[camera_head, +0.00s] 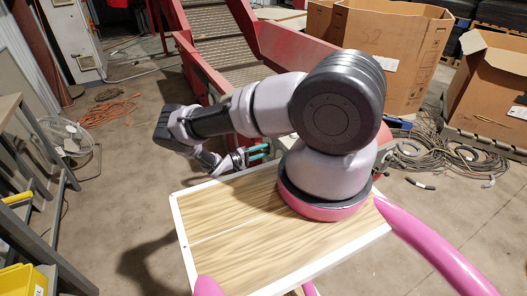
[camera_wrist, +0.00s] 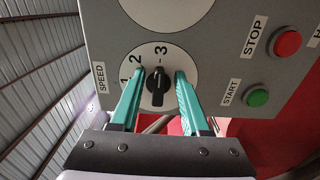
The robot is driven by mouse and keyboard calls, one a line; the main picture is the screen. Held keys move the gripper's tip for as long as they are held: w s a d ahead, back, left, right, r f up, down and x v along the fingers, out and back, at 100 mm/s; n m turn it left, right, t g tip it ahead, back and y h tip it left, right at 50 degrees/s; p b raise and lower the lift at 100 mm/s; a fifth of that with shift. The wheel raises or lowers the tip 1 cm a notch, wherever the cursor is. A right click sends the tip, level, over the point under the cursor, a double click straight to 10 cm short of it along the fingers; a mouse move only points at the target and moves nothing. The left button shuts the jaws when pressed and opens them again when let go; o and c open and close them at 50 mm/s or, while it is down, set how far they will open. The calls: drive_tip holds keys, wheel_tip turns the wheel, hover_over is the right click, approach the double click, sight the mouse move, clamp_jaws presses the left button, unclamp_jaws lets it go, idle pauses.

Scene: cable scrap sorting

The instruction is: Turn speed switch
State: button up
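The black speed switch (camera_wrist: 157,88) sits on a white round dial on a grey control panel (camera_wrist: 215,75) in the wrist view. The numbers 1, 2 and 3 run around the dial's upper left, beside a SPEED label (camera_wrist: 99,78). The knob's bar stands nearly upright in the picture, in line with the 3. My gripper (camera_wrist: 160,74) is open, with one teal finger on each side of the knob and a gap visible on both sides. In the head view my gripper (camera_head: 257,154) is beyond the wooden-topped base; I cannot make out the switch there.
A red STOP button (camera_wrist: 287,42) and a green START button (camera_wrist: 258,97) are right of the dial. In the head view, a red-sided conveyor (camera_head: 205,75) rises behind my arm. Cardboard boxes (camera_head: 385,50) and cables (camera_head: 455,160) lie right; a fan (camera_head: 66,137) stands left.

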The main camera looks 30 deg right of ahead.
drive_tip(key=a, duration=1.1)
drive_tip(key=shift+s, duration=0.15)
